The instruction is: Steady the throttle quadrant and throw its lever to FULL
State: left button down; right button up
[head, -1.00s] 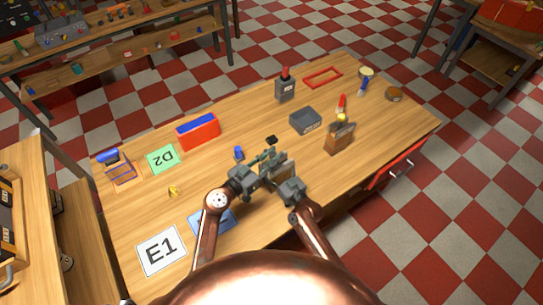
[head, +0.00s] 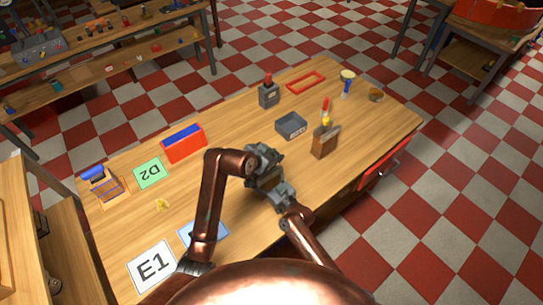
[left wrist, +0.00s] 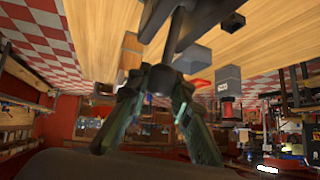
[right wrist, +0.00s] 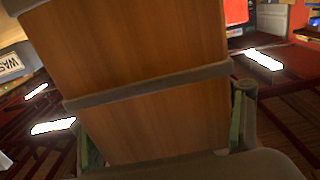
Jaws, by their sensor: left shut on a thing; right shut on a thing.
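The throttle quadrant is mostly hidden behind my grippers in the head view. A brown wooden body (right wrist: 140,65), which looks like its housing, fills the right wrist view with a grey band across it. My right gripper (head: 272,181) is shut on this body, with finger parts at both its sides. My left gripper (head: 262,158) is just beyond the right one. In the left wrist view its fingers (left wrist: 160,76) close around a dark grey bar (left wrist: 175,32), which looks like the lever. Lever markings cannot be read.
A grey tray (head: 291,126) and a wooden tool holder (head: 324,142) stand right of my grippers. A grey box with a red top (head: 268,94) stands behind. A red-and-blue box (head: 184,145) and cards marked D2 (head: 150,173) and E1 (head: 152,266) are left.

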pick_arm(q)
jog(key=shift+d+f+g, duration=0.1)
jog(key=shift+d+g, duration=0.2)
jog(key=shift+d, duration=0.1)
pick_arm(e)
jog(key=shift+s+a, duration=0.1)
jog(key=shift+a, duration=0.15)
pick_arm(q)
jog(key=c, duration=2.1)
grip_release()
jog(key=o, duration=0.4)
jog(key=shift+w+a, duration=0.15)
jog(key=shift+a, duration=0.05)
pick_arm(e)
jog(key=shift+d, duration=0.1)
pick_arm(q)
jog(key=shift+a, duration=0.1)
jog(key=v, duration=1.2)
jog(key=shift+d, duration=0.3)
pick_arm(e)
jog(key=shift+d, duration=0.1)
